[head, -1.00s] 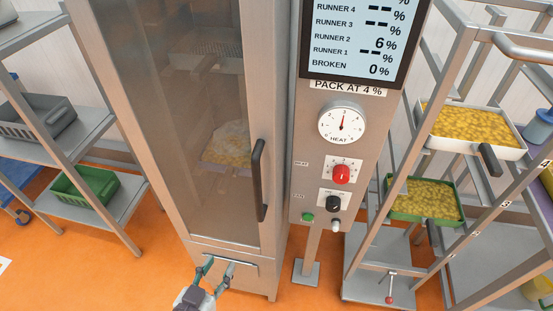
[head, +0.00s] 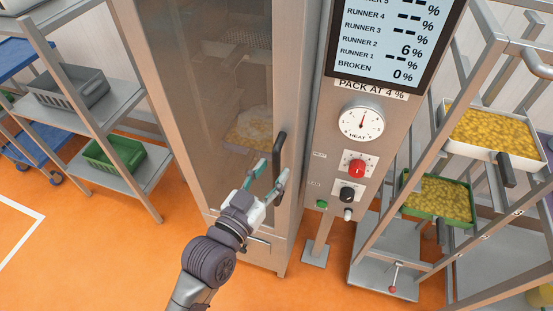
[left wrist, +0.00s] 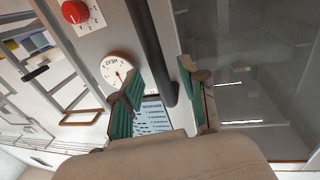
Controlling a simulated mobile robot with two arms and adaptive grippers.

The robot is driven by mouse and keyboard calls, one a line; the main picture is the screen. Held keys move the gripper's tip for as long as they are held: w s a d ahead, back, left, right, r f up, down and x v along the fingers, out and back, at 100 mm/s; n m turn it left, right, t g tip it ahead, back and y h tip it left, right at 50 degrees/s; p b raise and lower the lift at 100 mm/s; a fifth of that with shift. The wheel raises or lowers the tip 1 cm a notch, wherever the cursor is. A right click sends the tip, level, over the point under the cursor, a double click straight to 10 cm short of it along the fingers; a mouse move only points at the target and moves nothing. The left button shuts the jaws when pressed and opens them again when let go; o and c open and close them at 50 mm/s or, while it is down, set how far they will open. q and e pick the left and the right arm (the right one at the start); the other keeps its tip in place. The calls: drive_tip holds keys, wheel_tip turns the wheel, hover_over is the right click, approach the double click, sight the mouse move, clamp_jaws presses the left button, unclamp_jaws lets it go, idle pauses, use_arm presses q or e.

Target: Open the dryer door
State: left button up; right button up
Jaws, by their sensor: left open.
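The dryer door (head: 205,110) is a tall glass panel in a steel frame and looks shut. Its dark vertical handle (head: 280,150) is on the right side of the door. My left gripper (head: 272,172) is open, with its green-padded fingers at the lower part of the handle. In the left wrist view the handle (left wrist: 150,45) runs down between the two open fingers (left wrist: 158,88). Whether the pads touch it I cannot tell. My right gripper is in neither view.
A control panel (head: 330,160) with a screen, dials and knobs stands just right of the door. Further right a rack holds a white tray (head: 530,160) and a green tray (head: 473,205) of yellow pieces. Shelves with crates (head: 115,155) stand at left. Orange floor is open in front.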

use_arm(q)
drive_tip(key=shift+x, duration=1.3)
clamp_jaws()
